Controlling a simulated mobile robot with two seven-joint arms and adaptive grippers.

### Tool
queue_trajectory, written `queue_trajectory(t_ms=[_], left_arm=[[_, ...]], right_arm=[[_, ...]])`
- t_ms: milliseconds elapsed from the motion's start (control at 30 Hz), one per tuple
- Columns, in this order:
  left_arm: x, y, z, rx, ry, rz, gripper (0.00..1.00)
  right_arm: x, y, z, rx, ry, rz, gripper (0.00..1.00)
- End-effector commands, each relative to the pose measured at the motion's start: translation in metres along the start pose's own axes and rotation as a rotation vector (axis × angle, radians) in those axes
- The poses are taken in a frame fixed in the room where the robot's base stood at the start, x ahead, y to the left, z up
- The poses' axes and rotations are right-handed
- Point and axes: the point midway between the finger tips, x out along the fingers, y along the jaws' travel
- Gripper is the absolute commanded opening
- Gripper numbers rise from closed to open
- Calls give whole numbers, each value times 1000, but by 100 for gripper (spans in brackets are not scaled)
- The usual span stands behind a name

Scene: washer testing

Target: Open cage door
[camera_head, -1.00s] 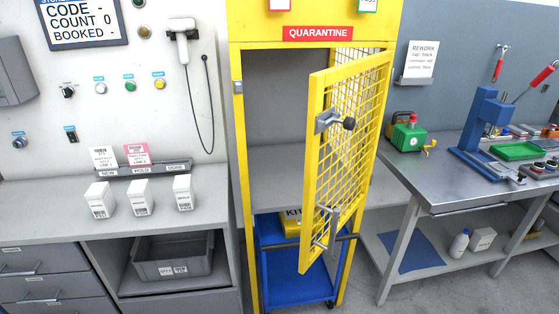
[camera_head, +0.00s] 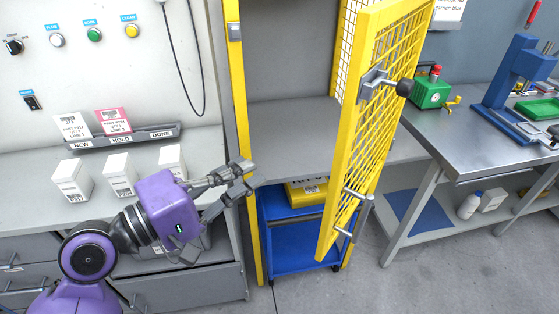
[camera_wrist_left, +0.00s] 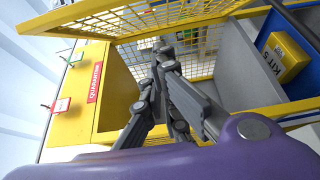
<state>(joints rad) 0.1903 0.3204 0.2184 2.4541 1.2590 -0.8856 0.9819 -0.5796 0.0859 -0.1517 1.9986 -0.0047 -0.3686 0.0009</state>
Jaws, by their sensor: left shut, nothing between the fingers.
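The yellow mesh cage door (camera_head: 372,135) stands ajar, swung out toward me from the right side of the yellow quarantine cage (camera_head: 237,100). It has a grey latch with a dark knob (camera_head: 404,88) and a metal pull handle (camera_head: 352,193). My left gripper (camera_head: 252,176) is shut and empty, near the cage's left post and well left of the door's free edge. In the left wrist view its fingers (camera_wrist_left: 165,55) overlap the door mesh (camera_wrist_left: 150,17); contact cannot be told. My right gripper is not in view.
Inside the cage are a grey shelf (camera_head: 290,118) and a blue cart (camera_head: 295,240) with a yellow kit box (camera_head: 306,193). White boxes (camera_head: 120,175) stand on the left counter, beside my arm. A steel workbench (camera_head: 465,130) stands right of the door.

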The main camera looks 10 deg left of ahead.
Motion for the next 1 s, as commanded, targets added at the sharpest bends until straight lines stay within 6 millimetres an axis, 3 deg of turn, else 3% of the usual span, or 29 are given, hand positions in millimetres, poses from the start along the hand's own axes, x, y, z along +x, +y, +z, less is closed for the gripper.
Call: queue_trajectory(t_ms=[500, 700, 1000], left_arm=[[100, 4, 1, 1, -1, 5, 0], [103, 2, 29, 1, 2, 3, 0], [105, 0, 38, 2, 3, 0, 0]], right_arm=[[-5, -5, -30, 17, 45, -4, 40], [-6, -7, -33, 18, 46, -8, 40], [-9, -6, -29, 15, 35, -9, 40]])
